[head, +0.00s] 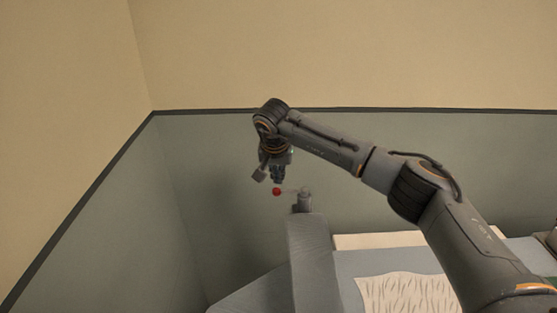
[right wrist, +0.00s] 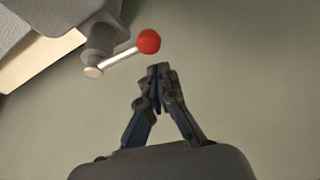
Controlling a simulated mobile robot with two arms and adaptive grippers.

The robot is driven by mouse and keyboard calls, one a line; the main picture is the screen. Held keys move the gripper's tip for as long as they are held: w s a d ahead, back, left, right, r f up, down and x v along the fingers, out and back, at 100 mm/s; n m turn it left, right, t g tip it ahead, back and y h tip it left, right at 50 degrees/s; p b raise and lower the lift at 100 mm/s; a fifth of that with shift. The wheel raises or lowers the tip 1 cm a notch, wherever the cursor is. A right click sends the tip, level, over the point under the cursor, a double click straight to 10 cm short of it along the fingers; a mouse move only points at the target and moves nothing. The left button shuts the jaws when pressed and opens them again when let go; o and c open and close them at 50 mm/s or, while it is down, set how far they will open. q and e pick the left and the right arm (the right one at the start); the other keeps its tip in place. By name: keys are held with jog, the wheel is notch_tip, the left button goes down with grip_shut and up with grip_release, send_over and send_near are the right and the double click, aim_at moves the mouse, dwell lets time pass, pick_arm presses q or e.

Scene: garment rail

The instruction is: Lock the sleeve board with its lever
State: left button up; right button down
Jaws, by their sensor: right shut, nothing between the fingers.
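The sleeve board (head: 308,240) is a long grey padded board running away from me in the head view; its end shows at the upper left of the right wrist view (right wrist: 40,20). At its far end is a grey post with a thin metal lever (head: 291,190) tipped by a red ball (head: 276,191). In the right wrist view the lever (right wrist: 118,58) points up and right to its red ball (right wrist: 148,41). My right gripper (head: 278,180) is shut and empty, just above the ball in the head view. Its fingertips (right wrist: 158,70) are close to the ball, seemingly apart from it. My left gripper is not in view.
A blue-grey surface (head: 345,265) lies right of the board, with a cream patterned cloth (head: 405,294) on it and a pale strip (head: 380,240) behind. Green-grey wall panels stand behind and left. The space left of the lever looks free.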

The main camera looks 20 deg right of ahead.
jog(key=shift+s+a+f, duration=0.2)
jog(key=shift+s, duration=0.3)
